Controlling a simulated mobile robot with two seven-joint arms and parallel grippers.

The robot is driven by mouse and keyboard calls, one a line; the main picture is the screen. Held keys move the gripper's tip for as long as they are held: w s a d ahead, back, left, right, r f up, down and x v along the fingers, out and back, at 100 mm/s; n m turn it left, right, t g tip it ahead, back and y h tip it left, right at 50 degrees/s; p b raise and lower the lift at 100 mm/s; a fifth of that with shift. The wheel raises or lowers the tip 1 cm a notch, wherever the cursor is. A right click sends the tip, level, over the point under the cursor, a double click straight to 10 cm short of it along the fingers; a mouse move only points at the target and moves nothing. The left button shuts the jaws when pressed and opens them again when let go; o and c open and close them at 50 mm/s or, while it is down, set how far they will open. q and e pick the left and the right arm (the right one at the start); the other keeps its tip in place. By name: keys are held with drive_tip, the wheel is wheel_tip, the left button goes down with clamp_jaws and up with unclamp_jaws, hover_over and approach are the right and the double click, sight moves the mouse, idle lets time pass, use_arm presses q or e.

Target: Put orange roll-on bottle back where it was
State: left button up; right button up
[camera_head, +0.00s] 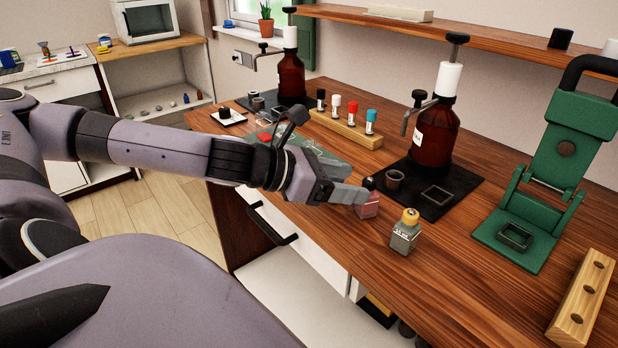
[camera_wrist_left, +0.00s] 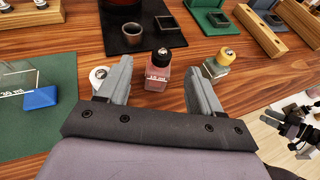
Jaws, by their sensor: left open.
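No bottle is clearly orange. A pink square bottle with a black cap (camera_head: 367,207) stands upright on the wooden table; it also shows in the left wrist view (camera_wrist_left: 157,78). My left gripper (camera_head: 350,193) is open, its fingers on either side of the pink bottle's line in the wrist view; I cannot tell if they touch it. A grey-green bottle with a yellow-orange cap (camera_head: 405,234) stands upright just right of it; in the wrist view (camera_wrist_left: 218,66) it is beside the right finger. Small bottles with black, white, red and blue caps stand in a wooden rack (camera_head: 345,133).
Brown pump bottles (camera_head: 435,135) stand on black mats (camera_head: 465,180) behind. A green press (camera_head: 560,170) and an empty holed wooden block (camera_head: 583,300) are at the right. A green mat with a blue piece (camera_wrist_left: 40,98) lies at left. The table's front edge is close.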

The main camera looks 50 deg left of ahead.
use_arm(q)
drive_tip(key=shift+b+v, duration=0.45)
drive_tip(key=shift+v, duration=0.4)
drive_tip(key=shift+b+v, duration=0.7)
drive_tip(key=shift+v, duration=1.9)
use_arm(e)
drive_tip(key=shift+w+a+f, duration=0.15)
drive_tip(key=shift+a+f, duration=0.05)
drive_tip(key=shift+f, duration=0.2)
drive_tip(key=shift+w+a+f, duration=0.1)
drive_tip(key=shift+a+f, duration=0.1)
drive_tip(key=shift+f, duration=0.2)
drive_tip(key=shift+d, duration=0.1)
